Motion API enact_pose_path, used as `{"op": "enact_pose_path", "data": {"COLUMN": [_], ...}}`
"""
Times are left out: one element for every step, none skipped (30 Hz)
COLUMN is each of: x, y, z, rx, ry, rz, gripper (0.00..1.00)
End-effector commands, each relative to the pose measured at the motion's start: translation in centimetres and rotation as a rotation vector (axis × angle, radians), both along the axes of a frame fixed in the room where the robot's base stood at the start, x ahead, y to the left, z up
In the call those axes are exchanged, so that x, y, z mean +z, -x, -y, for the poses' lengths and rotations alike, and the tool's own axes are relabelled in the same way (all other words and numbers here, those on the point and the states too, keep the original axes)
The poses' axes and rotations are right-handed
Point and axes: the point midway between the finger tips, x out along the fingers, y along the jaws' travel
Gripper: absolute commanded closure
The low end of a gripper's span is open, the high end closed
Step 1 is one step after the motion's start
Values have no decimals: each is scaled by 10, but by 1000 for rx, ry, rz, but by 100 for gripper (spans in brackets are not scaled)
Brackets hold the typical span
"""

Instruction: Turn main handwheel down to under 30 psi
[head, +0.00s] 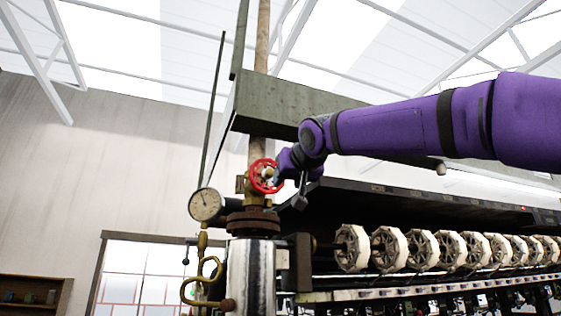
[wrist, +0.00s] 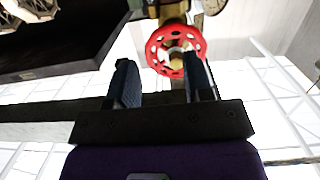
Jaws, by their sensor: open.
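The main handwheel (head: 264,177) is a red wheel with holes, on a brass valve on the vertical pipe. A round pressure gauge (head: 205,205) with a pale face sits just left of and below it; its reading is too small to make out. My gripper (head: 284,178) is at the right side of the wheel in the head view. In the wrist view the wheel (wrist: 175,50) is beyond the fingertips, with its lower rim near the right finger. My gripper (wrist: 160,75) is open with nothing between its fingers. I cannot tell whether a finger touches the rim.
A grey beam (head: 290,108) runs above the wheel, close over my arm. A row of white reels (head: 420,249) on a dark machine is at right. A curled brass pipe (head: 203,280) hangs below the gauge. A wooden shelf (head: 35,288) stands at far left.

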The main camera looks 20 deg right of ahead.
Motion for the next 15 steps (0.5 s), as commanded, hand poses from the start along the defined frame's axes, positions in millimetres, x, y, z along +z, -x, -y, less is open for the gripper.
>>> {"op": "enact_pose_path", "data": {"x": [17, 25, 34, 39, 43, 47, 49, 50, 51, 51, 50, 50, 50, 50, 50], "y": [-6, -7, -9, -11, -12, -13, -14, -16, -19, -21, -25, -29, -33, -38, -43], "z": [-6, -8, -11, -12, -14, -15, -16, -16, -17, -17, -16, -16, -16, -17, -16], "rx": [7, 8, 11, 12, 14, 15, 16, 17, 17, 16, 16, 15, 16, 16, 16], "ry": [-3, -5, -9, -9, -10, -11, -12, -12, -12, -12, -13, -13, -14, -13, -13], "rz": [40, 59, 79, 92, 101, 112, 116, 119, 121, 121, 120, 120, 119, 119, 119], "gripper": [53, 53, 53, 53, 53, 53, 53, 53, 53, 53, 53, 53, 53, 53, 53]}}
